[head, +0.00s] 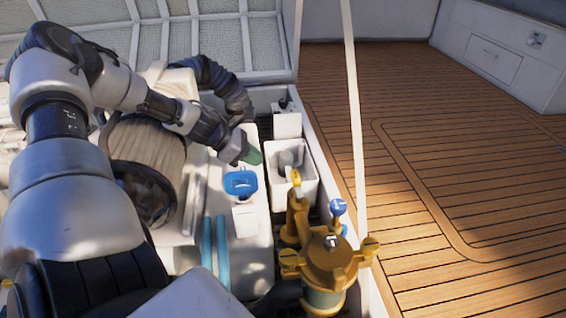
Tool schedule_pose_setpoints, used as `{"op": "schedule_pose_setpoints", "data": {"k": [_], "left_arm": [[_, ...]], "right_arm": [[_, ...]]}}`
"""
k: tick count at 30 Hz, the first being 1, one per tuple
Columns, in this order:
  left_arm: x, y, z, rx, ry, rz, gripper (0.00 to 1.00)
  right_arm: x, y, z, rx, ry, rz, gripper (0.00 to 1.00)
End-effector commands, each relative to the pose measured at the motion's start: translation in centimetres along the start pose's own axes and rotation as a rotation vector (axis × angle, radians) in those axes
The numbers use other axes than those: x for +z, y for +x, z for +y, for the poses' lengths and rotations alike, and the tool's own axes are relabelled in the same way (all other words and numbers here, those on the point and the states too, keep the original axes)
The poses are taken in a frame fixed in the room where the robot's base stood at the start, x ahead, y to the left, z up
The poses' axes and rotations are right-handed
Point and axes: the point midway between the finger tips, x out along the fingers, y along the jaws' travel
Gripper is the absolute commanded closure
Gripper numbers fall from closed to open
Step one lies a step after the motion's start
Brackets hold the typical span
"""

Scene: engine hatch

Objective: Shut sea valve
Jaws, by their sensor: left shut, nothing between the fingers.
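A brass strainer body (331,262) with wing nuts stands at the lower right of the open hatch in the head view. Beside it rises a brass valve fitting (296,215) topped by a small yellow handle (295,177). A small blue handle (338,206) sits just behind the strainer. Which handle is the sea valve's I cannot tell for certain. My left gripper (252,158) is shut and empty, with green fingertips. It is above and left of the yellow handle, apart from it, near a white open box. My right gripper is not in view.
A white box (307,182) is open beside the fittings. A blue cap (240,183) sits on a white tank below my left gripper. A thin white post (354,110) stands along the hatch's right edge. Wooden deck (440,130) lies clear to the right.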

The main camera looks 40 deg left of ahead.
Motion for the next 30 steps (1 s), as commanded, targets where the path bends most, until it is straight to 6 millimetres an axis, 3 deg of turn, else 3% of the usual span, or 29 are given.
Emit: {"op": "schedule_pose_setpoints", "data": {"k": [17, 30], "left_arm": [[-0.5, 1.0, 0.0, 0.000, 0.000, 0.001, 1.00], [-0.8, 8.2, 0.0, 0.000, 0.002, 0.003, 1.00]], "right_arm": [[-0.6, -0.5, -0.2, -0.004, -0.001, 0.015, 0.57], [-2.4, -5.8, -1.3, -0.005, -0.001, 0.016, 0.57]]}}
